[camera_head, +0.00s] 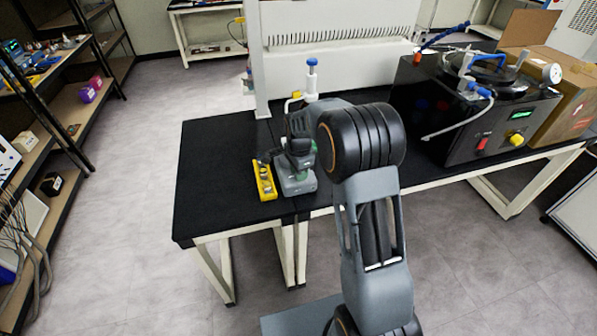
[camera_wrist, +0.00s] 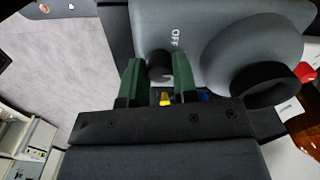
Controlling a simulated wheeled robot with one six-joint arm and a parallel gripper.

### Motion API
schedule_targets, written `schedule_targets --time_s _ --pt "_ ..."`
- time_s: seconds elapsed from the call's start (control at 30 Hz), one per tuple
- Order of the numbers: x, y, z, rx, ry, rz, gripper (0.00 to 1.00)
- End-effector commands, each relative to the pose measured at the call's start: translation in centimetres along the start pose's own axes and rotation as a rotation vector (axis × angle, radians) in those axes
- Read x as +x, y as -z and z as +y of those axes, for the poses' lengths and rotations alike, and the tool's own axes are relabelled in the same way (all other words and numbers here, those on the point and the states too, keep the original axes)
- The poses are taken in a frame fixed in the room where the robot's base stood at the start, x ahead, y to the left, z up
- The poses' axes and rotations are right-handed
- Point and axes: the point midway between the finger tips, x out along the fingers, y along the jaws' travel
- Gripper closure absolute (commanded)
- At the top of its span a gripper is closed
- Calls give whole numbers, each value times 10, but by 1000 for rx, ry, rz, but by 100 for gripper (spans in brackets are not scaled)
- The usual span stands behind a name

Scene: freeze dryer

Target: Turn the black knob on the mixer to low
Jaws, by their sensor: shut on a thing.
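The mixer (camera_head: 299,186) is a small grey device near the front edge of the black bench in the head view. In the wrist view its grey body (camera_wrist: 197,85) fills the upper right, with a round black cup on a grey collar and the printed word "OFF". The black knob (camera_wrist: 159,62) sits below that word. My gripper (camera_wrist: 159,74) has one green finger on each side of the knob and is shut on it. In the head view my arm covers much of the mixer, and the knob cannot be made out.
A yellow level-like tool (camera_head: 264,181) lies left of the mixer. A blue-topped bottle-like item (camera_head: 311,78) stands behind. The black freeze dryer (camera_head: 465,120) with hoses and a gauge is at right. The bench's left part (camera_head: 215,160) is clear.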

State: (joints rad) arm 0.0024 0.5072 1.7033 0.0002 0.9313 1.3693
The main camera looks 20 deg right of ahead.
Motion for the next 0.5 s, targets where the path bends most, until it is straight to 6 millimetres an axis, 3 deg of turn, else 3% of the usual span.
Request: schedule_targets --time_s 0.33,0.37,0.5 --pt "-1 0 0 1 2 1 97" --pt "-1 0 0 1 2 1 70" --pt "-1 0 0 1 2 1 57"
